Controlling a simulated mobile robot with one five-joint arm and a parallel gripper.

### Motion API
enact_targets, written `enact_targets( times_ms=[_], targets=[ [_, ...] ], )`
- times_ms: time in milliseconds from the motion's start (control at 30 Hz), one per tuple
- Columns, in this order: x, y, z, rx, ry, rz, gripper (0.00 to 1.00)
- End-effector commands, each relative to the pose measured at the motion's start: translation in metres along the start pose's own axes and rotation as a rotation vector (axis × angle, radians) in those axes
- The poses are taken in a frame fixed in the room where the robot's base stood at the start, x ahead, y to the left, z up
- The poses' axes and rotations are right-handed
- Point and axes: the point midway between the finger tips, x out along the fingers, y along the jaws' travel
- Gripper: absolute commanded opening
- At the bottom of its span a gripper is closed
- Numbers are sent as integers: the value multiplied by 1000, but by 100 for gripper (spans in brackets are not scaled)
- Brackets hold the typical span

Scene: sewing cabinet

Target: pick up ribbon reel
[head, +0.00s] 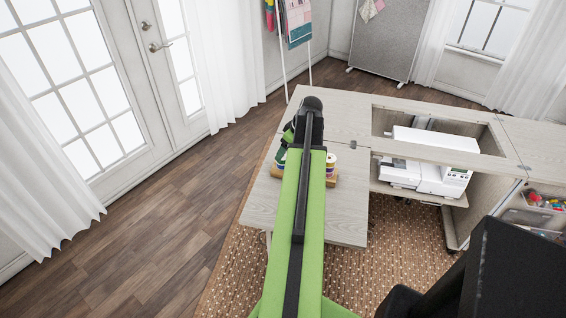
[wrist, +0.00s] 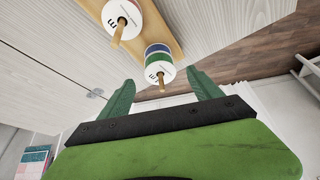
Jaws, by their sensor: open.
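Two ribbon reels with white labelled faces sit on a wooden stand (wrist: 158,28), each with a wooden peg through its middle. One reel (wrist: 157,58), with blue and green bands, appears between and just beyond my gripper's fingertips (wrist: 160,77) in the wrist view. The other reel (wrist: 121,14), edged red, is up and to its left. My gripper is open and nothing is between the fingers. In the head view a reel (head: 331,160) and the wooden stand (head: 331,181) show on the cabinet top beside my arm, which hides the rest of the stand.
The pale wooden cabinet top (head: 346,215) is clear in front of the stand. A white sewing machine (head: 432,178) sits in the opening at right. A bin of supplies (head: 533,213) is at far right. Curtained doors and bare floor are at left.

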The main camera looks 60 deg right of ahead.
Motion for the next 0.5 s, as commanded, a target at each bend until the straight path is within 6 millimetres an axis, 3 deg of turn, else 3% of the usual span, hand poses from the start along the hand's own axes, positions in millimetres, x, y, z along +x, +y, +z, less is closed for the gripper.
enact_targets(
  times_ms=[33,167,400,500],
  targets=[
    [18,0,3,-1,0,0,74],
    [38,0,3,0,0,0,74],
    [37,0,0,1,0,1,74],
    [37,0,0,1,0,1,63]
  ],
)
